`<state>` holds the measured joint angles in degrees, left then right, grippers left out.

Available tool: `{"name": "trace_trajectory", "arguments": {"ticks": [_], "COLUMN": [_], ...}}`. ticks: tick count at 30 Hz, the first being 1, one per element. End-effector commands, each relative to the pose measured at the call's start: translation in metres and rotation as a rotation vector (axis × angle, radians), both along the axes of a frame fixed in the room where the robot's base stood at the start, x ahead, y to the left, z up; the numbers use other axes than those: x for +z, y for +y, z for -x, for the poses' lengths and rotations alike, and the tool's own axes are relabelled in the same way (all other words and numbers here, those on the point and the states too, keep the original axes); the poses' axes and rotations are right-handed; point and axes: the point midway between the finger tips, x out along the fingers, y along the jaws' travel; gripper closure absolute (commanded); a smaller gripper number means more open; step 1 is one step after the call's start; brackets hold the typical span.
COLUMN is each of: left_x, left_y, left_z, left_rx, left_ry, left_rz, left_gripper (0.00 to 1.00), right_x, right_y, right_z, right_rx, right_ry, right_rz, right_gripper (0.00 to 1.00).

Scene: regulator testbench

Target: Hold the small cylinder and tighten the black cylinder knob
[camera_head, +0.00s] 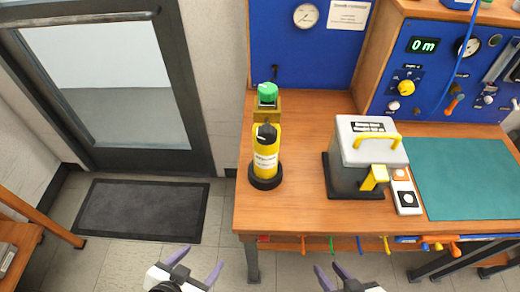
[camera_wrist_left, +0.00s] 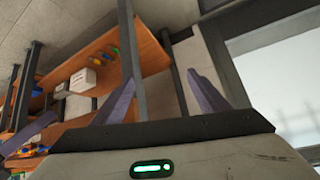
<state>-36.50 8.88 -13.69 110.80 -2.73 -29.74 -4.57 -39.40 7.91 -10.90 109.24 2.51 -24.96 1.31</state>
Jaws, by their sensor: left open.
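In the head view the small yellow cylinder (camera_head: 265,158) stands upright in a black round base on the left part of the wooden workbench. A black knob (camera_head: 266,132) sits on its top. My left gripper (camera_head: 196,266) is open and empty, low in front of the bench and left of the cylinder, well apart from it. My right gripper (camera_head: 333,274) is at the bottom edge, fingers apart, empty, in front of the bench. In the left wrist view the fingers of my left gripper (camera_wrist_left: 160,100) are spread with nothing between them.
Behind the cylinder is a brass-coloured fixture with a green knob (camera_head: 267,93). A grey box with a yellow handle (camera_head: 362,160) stands to its right, beside a switch strip (camera_head: 404,190) and a green mat (camera_head: 462,178). Tools hang along the bench's front edge (camera_head: 332,243).

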Motion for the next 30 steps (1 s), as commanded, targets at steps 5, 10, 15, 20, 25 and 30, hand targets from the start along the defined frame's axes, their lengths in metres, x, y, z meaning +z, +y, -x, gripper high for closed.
{"name": "trace_trajectory", "arguments": {"ticks": [5,10,15,20,25,30], "left_x": [0.045,0.111,0.159,0.195,0.22,0.23], "left_y": [-0.008,-0.01,-0.06,-0.108,-0.138,-0.141], "left_z": [-0.05,-0.099,-0.125,-0.126,-0.118,-0.12], "left_rx": [-0.383,-0.672,-0.902,-1.062,-1.128,-1.167], "left_ry": [-0.121,-0.256,-0.478,-0.692,-0.803,-0.761], "left_rz": [-0.495,-1.091,-1.578,-2.056,-2.48,-2.637], "left_gripper": [0.32,0.32,0.32,0.32,0.32,0.32], "right_x": [-0.001,-0.003,-0.003,-0.003,-0.003,-0.003], "right_y": [0.001,0.001,0.001,0.001,0.001,0.001], "right_z": [-0.001,-0.001,-0.001,-0.002,-0.002,-0.002], "right_rx": [0.0,0.0,-0.001,-0.001,-0.001,-0.001], "right_ry": [-0.002,-0.003,-0.003,-0.003,-0.003,-0.003], "right_rz": [-0.002,-0.002,-0.003,-0.003,-0.003,-0.003], "right_gripper": [0.69,0.69,0.69,0.69,0.69,0.69]}}
